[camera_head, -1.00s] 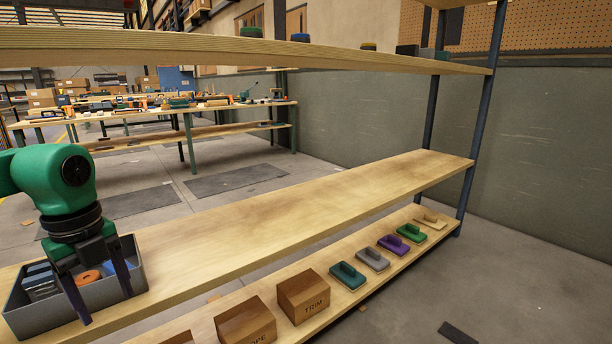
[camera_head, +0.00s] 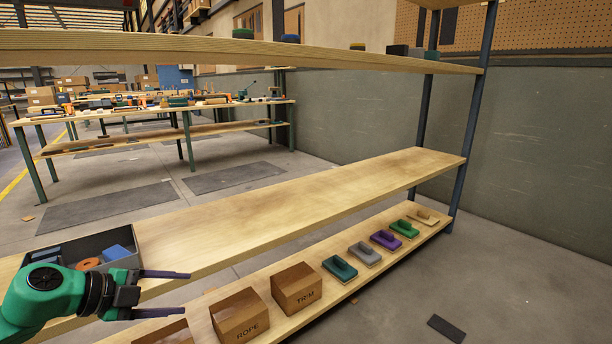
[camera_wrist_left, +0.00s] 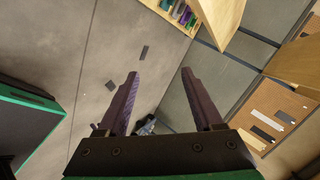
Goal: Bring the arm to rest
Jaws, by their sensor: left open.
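My left arm is green with a dark gripper (camera_head: 176,292), low at the left in the head view. The fingers are apart and point right, in front of the middle shelf's near edge, with nothing between them. In the left wrist view the open gripper (camera_wrist_left: 158,90) also shows empty, with floor and wall beyond it. A grey bin (camera_head: 136,240) stands on the left end of the middle shelf (camera_head: 300,205), behind the arm. It holds a blue block (camera_head: 116,253), an orange round thing (camera_head: 88,264) and other dark items. My right gripper is not in view.
Below, the lower shelf (camera_head: 330,298) holds cardboard boxes, one marked ROPE (camera_head: 240,318), one TRIM (camera_head: 296,289), and several coloured float-like tools such as the purple one (camera_head: 386,239). The upper shelf (camera_head: 250,52) spans above. The middle shelf is bare right of the bin.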

